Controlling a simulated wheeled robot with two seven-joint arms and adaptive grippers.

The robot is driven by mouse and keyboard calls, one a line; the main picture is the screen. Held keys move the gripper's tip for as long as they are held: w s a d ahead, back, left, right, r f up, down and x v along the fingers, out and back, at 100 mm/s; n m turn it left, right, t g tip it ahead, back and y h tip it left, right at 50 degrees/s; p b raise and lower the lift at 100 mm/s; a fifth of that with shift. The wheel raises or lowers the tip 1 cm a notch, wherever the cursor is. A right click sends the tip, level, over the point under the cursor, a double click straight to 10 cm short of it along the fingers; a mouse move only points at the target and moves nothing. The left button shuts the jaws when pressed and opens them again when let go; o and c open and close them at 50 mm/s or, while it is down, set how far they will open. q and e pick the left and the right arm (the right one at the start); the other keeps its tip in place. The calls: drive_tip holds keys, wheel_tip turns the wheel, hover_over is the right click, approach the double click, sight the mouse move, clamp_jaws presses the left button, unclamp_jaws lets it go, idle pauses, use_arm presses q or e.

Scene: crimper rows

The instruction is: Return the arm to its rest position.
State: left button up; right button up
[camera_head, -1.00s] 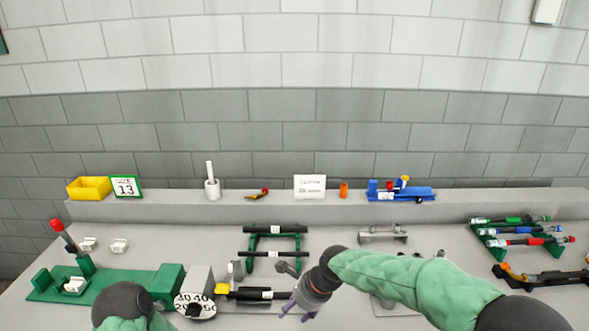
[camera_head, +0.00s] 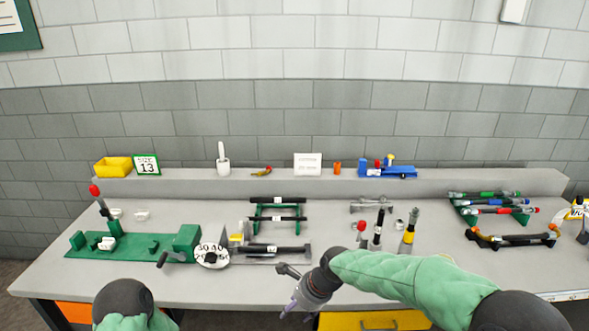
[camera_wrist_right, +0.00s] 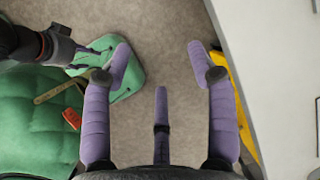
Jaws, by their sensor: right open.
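My right arm reaches in from the lower right of the head view in a green sleeve. Its gripper (camera_head: 298,302) hangs at the front edge of the workbench (camera_head: 110,280), above the yellow drawer (camera_head: 375,321). In the right wrist view the purple fingers of this gripper (camera_wrist_right: 160,58) are spread apart with only floor between them. My left arm shows as a green sleeve with a dark joint at the bottom left of the head view; its gripper is hidden there. What looks like my left gripper (camera_wrist_right: 82,55) shows small at the upper left of the right wrist view, its jaws unclear.
A green crimper base (camera_head: 85,248) with a dial (camera_head: 212,256) stands at the left. Dark bars on a green rack (camera_head: 277,218) stand mid-bench. Upright tools (camera_head: 408,232) and a tool rack (camera_head: 490,208) stand to the right.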

drive_tip(key=s+d+f+n, duration=0.2)
drive_tip(key=f, duration=0.5)
drive_tip(key=s+d+f+n+g, duration=0.1)
drive_tip(key=s+d+f+n, duration=0.15)
drive_tip(key=f, duration=0.35)
drive_tip(key=s+d+f+n, duration=0.1)
drive_tip(key=s+f+n, duration=0.1)
drive_tip(key=f, duration=0.5)
drive_tip(key=s+d+f+n, duration=0.3)
drive_tip(key=s+f+n, duration=0.5)
drive_tip(key=s+f, duration=0.3)
drive_tip(key=s, duration=0.4)
drive_tip(key=shift+s+d+g+h, duration=0.25)
drive_tip(key=shift+d+g+h, duration=0.05)
drive_tip(key=shift+d+g, duration=0.1)
